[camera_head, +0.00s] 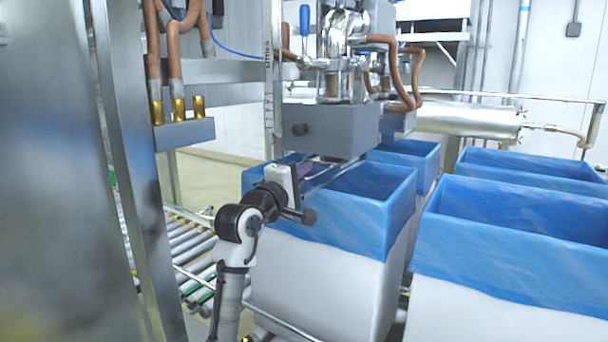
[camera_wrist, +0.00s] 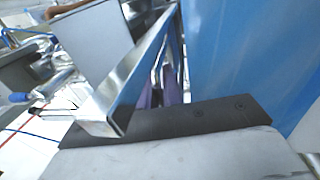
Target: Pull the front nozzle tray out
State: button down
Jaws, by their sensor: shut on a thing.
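The front nozzle tray (camera_wrist: 152,62) is shiny bare metal. In the wrist view its bent plate runs up from the dark gripper base, close in front of the camera. In the head view its thin metal edge (camera_head: 325,178) shows under the grey nozzle block (camera_head: 330,132), over the front blue-lined box. My gripper (camera_head: 304,170) reaches to the tray's near side, below the block. Its purple fingers (camera_wrist: 165,88) are partly hidden behind the metal in the wrist view. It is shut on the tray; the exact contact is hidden.
The front box's blue liner (camera_head: 375,182) stands open just under and beside my gripper. More blue-lined boxes (camera_head: 520,215) stand to the right and behind. A steel post (camera_head: 135,150) rises at the left, with a roller conveyor (camera_head: 185,245) beside it. Copper-coloured hoses (camera_head: 400,75) hang above.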

jog(key=r+p+v, duration=0.1)
jog(key=r+v, duration=0.1)
jog(key=v, duration=1.4)
jog(key=shift+s+a+r, duration=0.15)
jog(key=shift+s+a, duration=0.05)
jog(key=shift+s, duration=0.15)
jog(key=c, duration=1.5)
grip_release()
jog(key=shift+c, duration=0.2)
jog(key=b+v, duration=0.3)
jog(key=v, duration=1)
jog(key=shift+s+a, duration=0.2)
jog(key=shift+s, duration=0.1)
